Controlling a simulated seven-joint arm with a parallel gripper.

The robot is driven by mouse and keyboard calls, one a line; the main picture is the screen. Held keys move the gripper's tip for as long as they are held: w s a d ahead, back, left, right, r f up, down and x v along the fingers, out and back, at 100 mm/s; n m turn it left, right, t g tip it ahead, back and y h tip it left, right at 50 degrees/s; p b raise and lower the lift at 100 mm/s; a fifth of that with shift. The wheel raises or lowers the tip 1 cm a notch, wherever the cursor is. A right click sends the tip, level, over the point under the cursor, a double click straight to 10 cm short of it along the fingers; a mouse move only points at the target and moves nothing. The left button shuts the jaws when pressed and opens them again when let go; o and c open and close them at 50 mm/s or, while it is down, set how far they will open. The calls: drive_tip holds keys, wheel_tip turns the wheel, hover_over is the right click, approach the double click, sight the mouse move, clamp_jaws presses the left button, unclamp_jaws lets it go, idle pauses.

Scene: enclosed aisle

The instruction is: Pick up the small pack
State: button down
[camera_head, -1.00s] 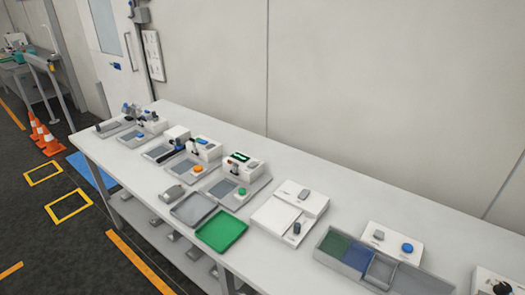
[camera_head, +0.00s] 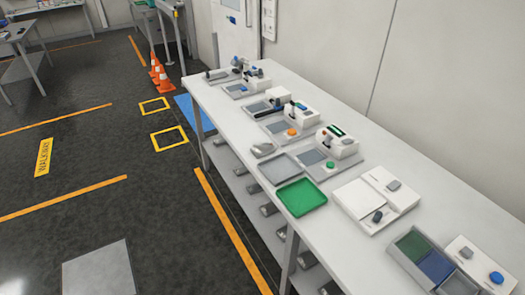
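No object is clearly recognisable as the small pack at this size. A small grey object (camera_head: 263,150) lies on the white bench (camera_head: 235,126), just behind a grey tray (camera_head: 279,168). A green tray (camera_head: 300,197) sits beside the grey tray and looks empty. A small dark item (camera_head: 377,216) rests on a white flat unit (camera_head: 359,205), and a grey item (camera_head: 393,185) sits on the block behind it. My gripper is not in view.
Several bench devices stand along the wall side, one with an orange button (camera_head: 292,132). A divided bin (camera_head: 410,240) is at the lower right. Metal parts lie on the lower shelf. The dark floor at left is mostly clear.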

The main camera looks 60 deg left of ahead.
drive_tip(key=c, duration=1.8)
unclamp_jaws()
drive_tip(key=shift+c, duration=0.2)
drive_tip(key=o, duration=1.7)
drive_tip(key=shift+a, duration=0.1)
